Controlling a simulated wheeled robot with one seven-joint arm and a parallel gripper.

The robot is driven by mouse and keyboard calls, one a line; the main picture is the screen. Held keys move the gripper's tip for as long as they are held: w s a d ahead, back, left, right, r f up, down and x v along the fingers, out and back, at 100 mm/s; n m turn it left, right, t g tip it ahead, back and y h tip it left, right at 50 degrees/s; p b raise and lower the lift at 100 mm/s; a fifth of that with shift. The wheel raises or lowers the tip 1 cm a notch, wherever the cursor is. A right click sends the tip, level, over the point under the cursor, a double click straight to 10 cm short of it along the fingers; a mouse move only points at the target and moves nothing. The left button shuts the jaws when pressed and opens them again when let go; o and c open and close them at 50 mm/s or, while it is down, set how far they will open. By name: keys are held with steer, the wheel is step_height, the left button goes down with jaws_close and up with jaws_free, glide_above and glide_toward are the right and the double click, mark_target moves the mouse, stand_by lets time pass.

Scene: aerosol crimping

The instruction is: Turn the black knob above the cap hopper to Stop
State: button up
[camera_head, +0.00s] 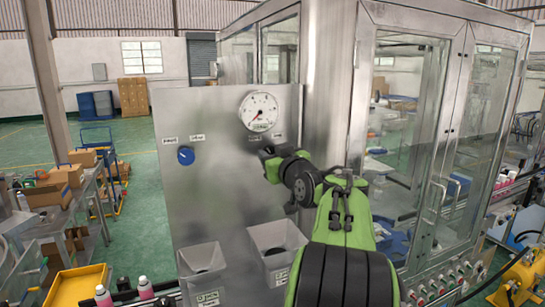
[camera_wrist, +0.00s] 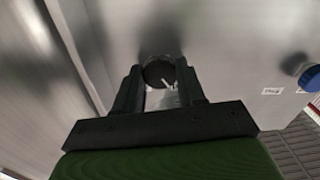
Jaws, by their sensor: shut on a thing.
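The black knob (camera_wrist: 158,73) on the steel panel sits between my fingertips in the wrist view. A short white mark on its face runs toward the lower right of that view. My gripper (camera_wrist: 158,80) is shut on the knob, one finger on each side. In the head view my gripper (camera_head: 266,157) reaches the panel just below the pressure gauge and hides the knob. Two grey hoppers stand below; the right one (camera_head: 268,240) is under my gripper. Labels near the knob are partly hidden and too small to read.
A blue knob (camera_head: 186,156) is left on the same panel (camera_head: 215,130); it also shows in the wrist view (camera_wrist: 309,78). The white gauge (camera_head: 259,111) is close above my gripper. The left hopper (camera_head: 201,258) stands lower left. A glass-doored steel cabinet (camera_head: 440,40) is right.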

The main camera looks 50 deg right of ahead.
steer(key=shift+m+p, duration=1.1)
steer(key=shift+m, duration=6.7)
steer(key=o, duration=1.1)
steer(key=shift+c, duration=0.2)
